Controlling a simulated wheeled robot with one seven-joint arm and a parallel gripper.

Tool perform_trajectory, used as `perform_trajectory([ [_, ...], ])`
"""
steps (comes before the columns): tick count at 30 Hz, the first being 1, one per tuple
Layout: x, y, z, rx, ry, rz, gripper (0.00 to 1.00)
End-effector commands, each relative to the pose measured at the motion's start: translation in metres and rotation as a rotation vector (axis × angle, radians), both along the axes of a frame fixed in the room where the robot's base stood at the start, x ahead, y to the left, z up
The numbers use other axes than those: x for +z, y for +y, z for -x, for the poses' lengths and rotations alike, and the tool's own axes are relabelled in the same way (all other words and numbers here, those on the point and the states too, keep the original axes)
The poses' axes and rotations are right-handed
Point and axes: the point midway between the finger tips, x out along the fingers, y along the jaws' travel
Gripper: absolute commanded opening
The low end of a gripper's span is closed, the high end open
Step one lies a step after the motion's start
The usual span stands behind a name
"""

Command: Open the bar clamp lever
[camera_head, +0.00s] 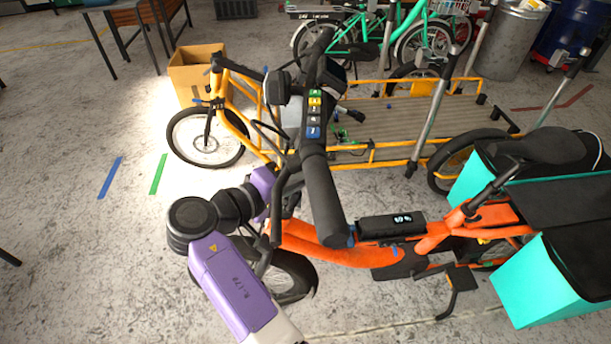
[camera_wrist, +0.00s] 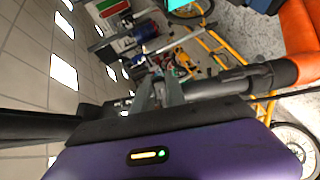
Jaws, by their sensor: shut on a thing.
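The orange cargo bike (camera_head: 330,248) stands in front of me, its black handlebar (camera_head: 322,195) and stem across the middle of the head view. In the wrist view, a dark grey bar that looks like the clamp lever (camera_wrist: 228,84) runs from a black collar by the orange tube (camera_wrist: 296,50) towards my gripper (camera_wrist: 160,92). My gripper's grey fingers are close together at that bar's end and shut on it. The exact contact is hard to make out. In the head view, my gripper is hidden behind the handlebar and cables.
A yellow cargo bike (camera_head: 372,146) with a slatted bed stands close behind. A cardboard box (camera_head: 196,75) is at the back left. Teal panniers (camera_head: 545,282) hang on the orange bike's rear at the right. The concrete floor at the left is mostly clear.

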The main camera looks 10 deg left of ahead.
Motion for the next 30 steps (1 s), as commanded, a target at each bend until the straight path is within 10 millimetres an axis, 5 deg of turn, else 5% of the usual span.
perform_trajectory([
  [8,-0.001,0.0,0.0,0.001,0.001,-0.001,0.0],
  [9,-0.001,0.0,0.0,0.002,0.002,-0.001,0.18],
  [12,-0.001,0.0,0.0,0.0,0.002,-0.001,0.38],
  [23,0.0,0.002,0.002,0.001,0.0,-0.001,0.38],
  [30,0.008,0.022,0.026,0.004,0.0,-0.001,0.38],
])
